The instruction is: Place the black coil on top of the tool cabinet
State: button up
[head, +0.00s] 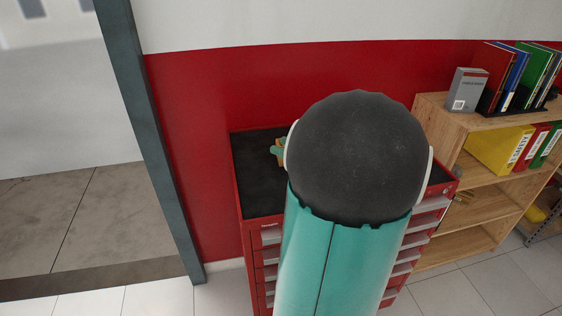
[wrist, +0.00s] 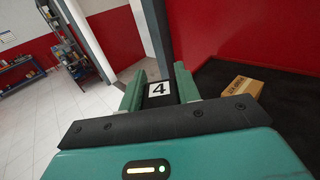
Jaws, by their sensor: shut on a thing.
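The black coil (wrist: 158,101), with a white label reading 4, sits between the two green fingers of my gripper (wrist: 160,88) in the wrist view. My gripper is shut on it. The red tool cabinet has a black top (head: 254,180), which also shows at the right of the wrist view (wrist: 285,125). In the head view my arm covers the middle of the cabinet and hides the coil and most of my gripper. The coil is near the cabinet top's edge; I cannot tell whether it touches the top.
A cardboard box (wrist: 243,87) lies on the cabinet top, right of my gripper in the wrist view. A wooden shelf (head: 450,118) with binders stands right of the cabinet. A red and white wall is behind; a grey post (head: 150,140) stands at left.

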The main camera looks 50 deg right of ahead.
jog(key=w+f, duration=0.2)
jog(key=w, duration=0.1)
jog(key=w+f, duration=0.5)
jog(key=w, duration=0.1)
jog(key=shift+w+a+f, duration=0.2)
jog(key=shift+w+a, duration=0.05)
jog(key=f, duration=0.1)
jog(key=w+f, duration=0.1)
jog(key=f, duration=0.1)
jog(key=shift+f, duration=0.6)
jog(key=shift+f, duration=0.15)
jog(key=o, duration=1)
jog(key=shift+o, duration=0.2)
